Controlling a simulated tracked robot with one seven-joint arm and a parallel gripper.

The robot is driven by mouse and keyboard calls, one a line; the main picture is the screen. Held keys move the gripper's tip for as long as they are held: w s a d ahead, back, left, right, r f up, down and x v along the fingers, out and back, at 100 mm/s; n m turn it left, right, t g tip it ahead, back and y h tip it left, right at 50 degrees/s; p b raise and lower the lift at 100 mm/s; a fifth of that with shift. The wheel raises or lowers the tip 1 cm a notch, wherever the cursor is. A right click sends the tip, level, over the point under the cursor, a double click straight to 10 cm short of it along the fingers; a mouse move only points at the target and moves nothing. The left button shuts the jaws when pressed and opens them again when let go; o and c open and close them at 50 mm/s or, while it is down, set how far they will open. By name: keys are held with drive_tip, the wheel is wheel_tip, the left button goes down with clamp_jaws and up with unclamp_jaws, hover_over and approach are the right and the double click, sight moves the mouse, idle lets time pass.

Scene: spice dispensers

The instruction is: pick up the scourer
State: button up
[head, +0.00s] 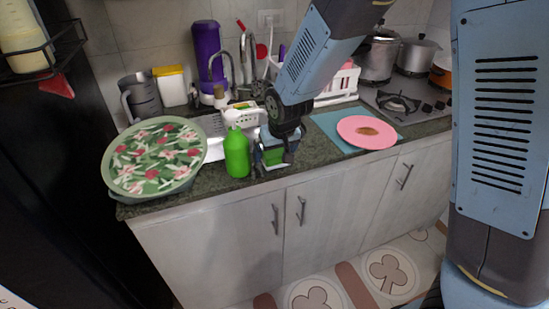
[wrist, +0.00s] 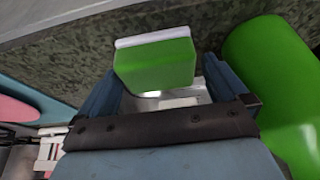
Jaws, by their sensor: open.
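The scourer is a green block with a white layer; in the wrist view the scourer (wrist: 155,65) lies between the two fingertips of my gripper (wrist: 158,78). Dark gaps show between it and the fingers, so the gripper looks open around it. In the head view my gripper (head: 273,160) points down at the counter's front part. A patch of the green scourer (head: 273,157) shows between the fingers there, mostly hidden by them.
A green bottle (head: 237,153) stands just left of my gripper, and the bottle (wrist: 270,85) is close beside the right finger in the wrist view. A floral round tray (head: 153,158) is at left. A pink plate (head: 366,133) on a blue mat is at right.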

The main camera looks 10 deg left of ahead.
drive_tip(key=shift+w+a+f, duration=0.1)
drive_tip(key=shift+w+f, duration=0.1)
drive_tip(key=shift+f, duration=0.35)
drive_tip(key=c, duration=0.8)
drive_tip(key=shift+r, duration=0.1)
drive_tip(key=shift+c, duration=0.2)
